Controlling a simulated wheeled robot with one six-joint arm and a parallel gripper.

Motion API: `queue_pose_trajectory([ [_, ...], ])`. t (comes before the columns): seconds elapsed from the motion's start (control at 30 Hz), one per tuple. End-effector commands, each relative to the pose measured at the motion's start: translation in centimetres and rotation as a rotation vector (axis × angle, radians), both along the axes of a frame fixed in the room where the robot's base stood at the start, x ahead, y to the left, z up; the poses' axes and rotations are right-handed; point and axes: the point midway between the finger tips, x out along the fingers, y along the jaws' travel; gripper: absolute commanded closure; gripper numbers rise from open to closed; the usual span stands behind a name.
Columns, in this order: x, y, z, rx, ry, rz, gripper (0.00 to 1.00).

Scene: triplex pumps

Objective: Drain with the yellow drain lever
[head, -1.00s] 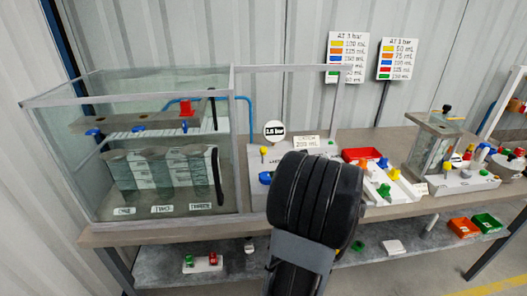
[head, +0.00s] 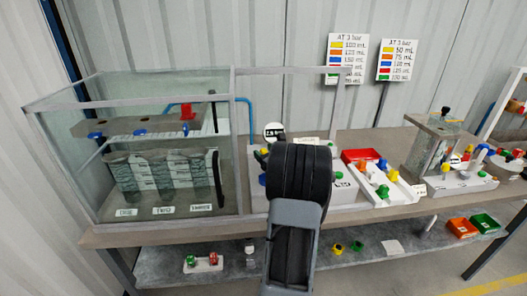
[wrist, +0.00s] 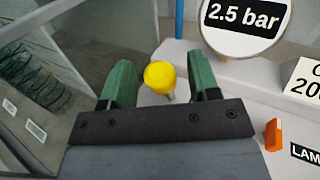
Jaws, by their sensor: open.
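The yellow drain lever, a yellow ball knob on a short metal stem (wrist: 159,77), stands between my two green fingertips in the wrist view. My gripper (wrist: 163,84) is open around the knob, with a gap showing on both sides. In the head view the yellow knob (head: 264,151) shows small on the white pump base, just left of my arm. My fingers are hidden behind my wrist there. A round gauge sign (wrist: 243,18) behind the lever reads 2.5 bar.
An orange part (wrist: 273,135) sits right of my gripper on the white base. The glass tank (head: 150,150) stands close on the left. A red tray (head: 360,155) and a white rack of coloured parts (head: 380,185) lie to the right.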

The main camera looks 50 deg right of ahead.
Motion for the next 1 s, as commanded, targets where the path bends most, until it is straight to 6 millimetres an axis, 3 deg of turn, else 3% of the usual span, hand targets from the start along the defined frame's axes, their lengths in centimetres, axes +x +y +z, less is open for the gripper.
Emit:
queue_pose_trajectory([
  [0.43,0.79,-0.16,-0.03,0.0,0.001,0.001,0.44],
  [1.0,0.77,-0.12,-0.05,0.0,0.001,0.001,0.98],
])
